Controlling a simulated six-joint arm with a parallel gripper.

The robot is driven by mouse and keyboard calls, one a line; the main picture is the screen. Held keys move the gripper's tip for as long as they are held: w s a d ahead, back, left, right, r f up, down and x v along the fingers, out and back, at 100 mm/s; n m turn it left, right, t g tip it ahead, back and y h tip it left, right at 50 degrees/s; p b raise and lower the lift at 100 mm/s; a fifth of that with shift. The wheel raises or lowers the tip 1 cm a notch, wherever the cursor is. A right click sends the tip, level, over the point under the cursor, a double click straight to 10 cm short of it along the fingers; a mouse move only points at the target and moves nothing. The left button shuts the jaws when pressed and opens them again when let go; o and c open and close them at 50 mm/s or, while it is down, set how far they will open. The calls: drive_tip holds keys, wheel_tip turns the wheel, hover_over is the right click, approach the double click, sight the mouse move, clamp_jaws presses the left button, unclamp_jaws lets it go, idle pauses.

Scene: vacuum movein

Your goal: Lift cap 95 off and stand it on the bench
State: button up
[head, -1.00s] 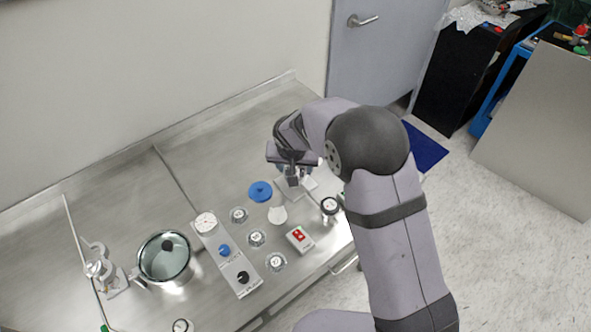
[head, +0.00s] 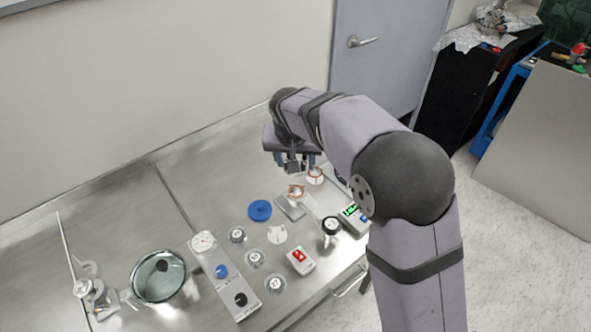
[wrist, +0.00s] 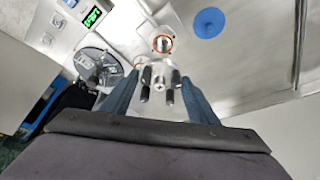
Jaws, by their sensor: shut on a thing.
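My gripper (head: 294,164) is raised above the bench at the far right. It is shut on a small grey metal cap (wrist: 160,74) with dark prongs, which shows between the blue-grey fingers in the wrist view. No number on it is readable. Below the cap are two fittings with orange rings on a small stand, a nearer one (head: 296,192) and a farther one (head: 315,175). The cap is apart from both. One orange-ringed fitting (wrist: 163,44) also shows just beyond the cap in the wrist view. The metal bench (head: 215,180) lies underneath.
A blue disc (head: 260,210) and a white disc (head: 277,235) lie left of the stand. A green-display box (head: 353,213), a black-faced gauge (head: 331,226) and a red-display box (head: 301,260) stand to the right and front. The back-left bench is clear.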

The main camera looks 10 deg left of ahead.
drive_tip(key=shift+w+r, duration=0.1)
drive_tip(key=shift+r, duration=0.25)
drive_tip(key=shift+r+p, duration=1.2)
drive_tip(key=shift+r, duration=0.15)
drive_tip(key=w+d+f+b, duration=0.2)
drive_tip(key=d+f+b, duration=0.2)
drive_tip(key=d+f, duration=0.5)
drive_tip(key=shift+w+d, duration=0.4)
drive_tip(key=shift+d, duration=0.75)
drive_tip(key=shift+f, duration=0.2)
drive_tip(key=shift+f+p, duration=1.25)
drive_tip(key=shift+f, duration=3.6)
